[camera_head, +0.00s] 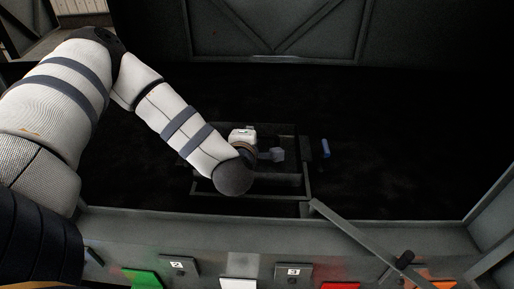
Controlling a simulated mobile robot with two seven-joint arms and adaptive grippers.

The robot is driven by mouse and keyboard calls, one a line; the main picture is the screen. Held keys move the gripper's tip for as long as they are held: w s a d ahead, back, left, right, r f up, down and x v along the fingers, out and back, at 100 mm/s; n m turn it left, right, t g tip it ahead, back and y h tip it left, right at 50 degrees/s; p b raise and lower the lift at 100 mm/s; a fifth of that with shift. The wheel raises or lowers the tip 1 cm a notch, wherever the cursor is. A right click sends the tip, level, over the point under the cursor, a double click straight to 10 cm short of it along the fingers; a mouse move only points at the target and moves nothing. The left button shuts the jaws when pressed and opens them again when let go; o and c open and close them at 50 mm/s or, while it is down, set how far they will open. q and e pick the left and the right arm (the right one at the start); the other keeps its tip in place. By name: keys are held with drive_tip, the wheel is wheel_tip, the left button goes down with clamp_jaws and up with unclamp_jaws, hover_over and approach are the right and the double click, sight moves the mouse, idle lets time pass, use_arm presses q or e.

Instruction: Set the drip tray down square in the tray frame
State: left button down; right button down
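A thin grey rectangular frame (306,170), which looks like the tray frame, lies on the dark floor of the enclosure near the middle of the head view. My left arm reaches in from the left, and its rounded wrist covers the frame's left and middle part. My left gripper is mostly hidden behind that wrist; its fingers cannot be made out. A small pale grey block (276,154) shows just right of the wrist, inside the frame's outline. I cannot clearly tell the drip tray apart from the dark interior. My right gripper is out of view.
A small blue piece (325,148) sits just right of the frame. A grey front wall (230,228) with numbered plates and coloured panels runs along the near side. A grey bar (358,235) slants across it at the right. The dark floor further right looks clear.

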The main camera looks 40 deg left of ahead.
use_arm(q)
drive_tip(key=shift+w+a+f+b, duration=0.15)
drive_tip(key=shift+w+a+f, duration=0.05)
drive_tip(key=shift+w+f, duration=0.35)
drive_tip(key=shift+w+a+f+b, duration=0.15)
drive_tip(key=shift+w+f, duration=0.3)
drive_tip(key=shift+f, duration=0.2)
wheel_tip(320, 180, down, 4)
drive_tip(key=shift+w+r+b, duration=0.15)
drive_tip(key=shift+r+b, duration=0.1)
drive_tip(key=shift+b, duration=0.25)
drive_tip(key=shift+r, duration=0.15)
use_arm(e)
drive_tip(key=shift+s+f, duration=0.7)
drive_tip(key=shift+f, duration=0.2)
use_arm(q)
drive_tip(key=c, duration=2.1)
unclamp_jaws()
drive_tip(key=shift+f, duration=0.25)
drive_tip(key=o, duration=0.4)
drive_tip(key=shift+r, duration=0.1)
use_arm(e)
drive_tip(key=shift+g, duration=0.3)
